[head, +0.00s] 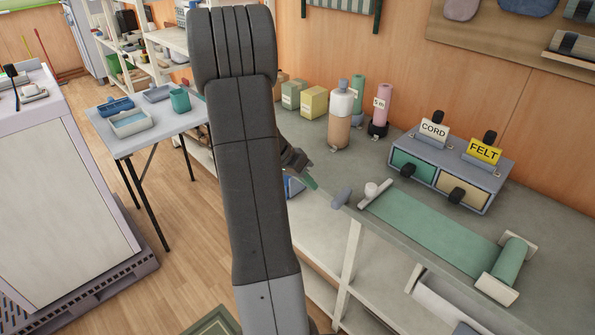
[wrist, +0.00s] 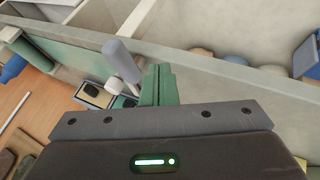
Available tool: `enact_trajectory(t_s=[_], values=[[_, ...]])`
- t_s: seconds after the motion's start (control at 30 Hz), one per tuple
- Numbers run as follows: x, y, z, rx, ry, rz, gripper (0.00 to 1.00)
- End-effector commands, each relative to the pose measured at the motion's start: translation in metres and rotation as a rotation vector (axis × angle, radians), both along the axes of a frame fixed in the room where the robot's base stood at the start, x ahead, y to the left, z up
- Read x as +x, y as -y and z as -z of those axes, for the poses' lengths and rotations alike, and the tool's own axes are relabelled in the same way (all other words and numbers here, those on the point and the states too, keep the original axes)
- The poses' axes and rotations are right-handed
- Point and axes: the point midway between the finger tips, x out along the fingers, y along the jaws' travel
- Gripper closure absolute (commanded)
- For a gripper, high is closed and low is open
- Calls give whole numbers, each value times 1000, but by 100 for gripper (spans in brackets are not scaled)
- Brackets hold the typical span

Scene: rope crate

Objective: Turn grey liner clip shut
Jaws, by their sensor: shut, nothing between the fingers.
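A blue-grey rounded piece, which looks like the liner clip (head: 341,197), sits at the front edge of the grey counter (head: 400,163). In the wrist view the clip (wrist: 121,58) is a tilted grey bar near the long edge. I cannot tell whether it is turned shut. My gripper (head: 311,183) is just left of the clip in the head view, partly behind my arm. Its green fingers are together and empty. In the wrist view my gripper (wrist: 158,80) is right of the clip, with a small apparent gap.
A green mat (head: 430,222) with a roll lies on the counter right of the clip. A drawer box (head: 447,180) with CORD and FELT signs stands behind it. Bottles and rolls (head: 340,118) stand at the back. Open shelves lie below the counter.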

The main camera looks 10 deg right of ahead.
Motion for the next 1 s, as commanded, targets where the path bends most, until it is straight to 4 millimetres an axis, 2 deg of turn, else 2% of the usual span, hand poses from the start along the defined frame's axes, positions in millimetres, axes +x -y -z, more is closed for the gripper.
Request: enact_trajectory(t_s=[0.1,0.2,0.4,1.0], values=[[-2,15,20,0,-5,3,100],[-14,27,15,0,-1,3,100],[-26,40,16,1,1,2,100],[-29,42,18,1,2,-23,100]])
